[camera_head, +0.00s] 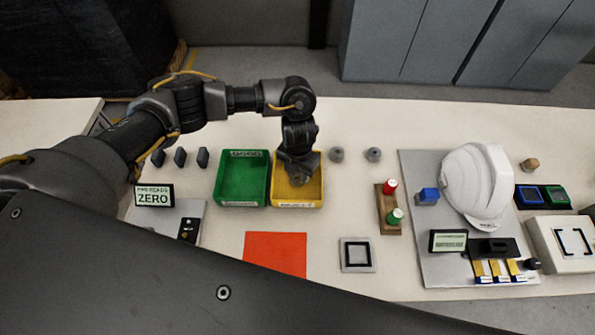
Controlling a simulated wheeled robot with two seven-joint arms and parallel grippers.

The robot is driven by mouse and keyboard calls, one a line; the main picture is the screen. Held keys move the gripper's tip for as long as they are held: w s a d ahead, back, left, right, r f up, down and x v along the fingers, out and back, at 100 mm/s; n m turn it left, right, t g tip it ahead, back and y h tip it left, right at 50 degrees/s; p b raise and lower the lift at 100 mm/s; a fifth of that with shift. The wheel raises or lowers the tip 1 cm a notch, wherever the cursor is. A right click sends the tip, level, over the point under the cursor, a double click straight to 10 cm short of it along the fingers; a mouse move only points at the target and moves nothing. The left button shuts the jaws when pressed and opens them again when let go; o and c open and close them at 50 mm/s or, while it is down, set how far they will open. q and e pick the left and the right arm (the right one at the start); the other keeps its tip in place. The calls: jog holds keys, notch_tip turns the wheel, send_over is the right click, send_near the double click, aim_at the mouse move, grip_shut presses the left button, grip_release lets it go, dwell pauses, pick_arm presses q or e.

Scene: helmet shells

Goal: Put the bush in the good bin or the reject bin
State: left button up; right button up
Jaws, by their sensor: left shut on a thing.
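My left gripper (298,177) points down over the yellow bin (297,205), its fingers low between the bin's walls. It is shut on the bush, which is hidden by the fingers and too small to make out. The green bin (242,180) stands directly to the left of the yellow one and looks empty. A label on its back wall is too small to read. Two grey round pieces (336,154) and (373,154) stand apart on the table to the right of the yellow bin. My right gripper is not in view.
An orange-red mat (275,254) and a small square frame (357,255) lie in front of the bins. A display reading ZERO (154,196) stands at left.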

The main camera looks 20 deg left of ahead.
pick_arm(q)
jog(key=shift+f+b, duration=0.4)
jog(key=shift+f, duration=0.1)
jog(key=o, duration=1.1)
notch_tip(320, 180, up, 11)
jog(key=shift+f, duration=0.1)
